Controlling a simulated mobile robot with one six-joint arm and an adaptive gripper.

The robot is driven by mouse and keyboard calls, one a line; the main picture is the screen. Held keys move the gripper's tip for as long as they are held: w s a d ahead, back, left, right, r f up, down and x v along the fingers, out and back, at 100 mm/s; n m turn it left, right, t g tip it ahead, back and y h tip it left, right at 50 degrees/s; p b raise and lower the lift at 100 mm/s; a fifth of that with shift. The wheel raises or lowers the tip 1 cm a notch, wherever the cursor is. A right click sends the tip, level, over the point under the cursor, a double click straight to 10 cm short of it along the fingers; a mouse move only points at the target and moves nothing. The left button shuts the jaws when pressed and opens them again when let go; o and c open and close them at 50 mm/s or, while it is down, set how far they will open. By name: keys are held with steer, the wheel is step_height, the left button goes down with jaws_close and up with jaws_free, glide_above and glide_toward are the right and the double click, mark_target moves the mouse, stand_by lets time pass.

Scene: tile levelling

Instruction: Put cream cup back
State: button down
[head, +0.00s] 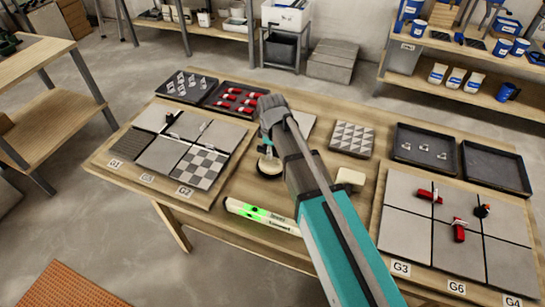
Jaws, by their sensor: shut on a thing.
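The cream cup (269,165) looks like a suction cup with a pale cream upper part and a dark round rim. It is near the middle of the table (236,190), directly below my gripper (267,145). My gripper points down and is shut on the cup's upper part. The fingers are small in the head view and partly hidden by my own arm. I cannot tell whether the cup's rim touches the table or hangs just above it.
A level with green vials (262,216) lies at the front edge. A cream block (350,179) lies right of my arm. Tile panels stand left (158,155) and right (455,250). Behind are trays of clips (187,85), red wedges (232,98) and a patterned tile (352,138).

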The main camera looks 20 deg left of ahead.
steer(key=shift+f+b, duration=0.3)
steer(key=shift+f, duration=0.25)
steer(key=shift+f, duration=0.15)
steer(key=shift+c, duration=2.4)
jaws_free()
steer(key=shift+r, duration=0.25)
step_height(320, 180, up, 12)
steer(key=p, duration=1.2)
steer(key=s+d+m, duration=0.3)
steer(key=d+m, duration=0.5)
steer(key=d, duration=1)
steer(key=s+d+m, duration=0.2)
steer(key=d+m, duration=0.7)
steer(key=d, duration=1)
steer(key=shift+s, duration=0.4)
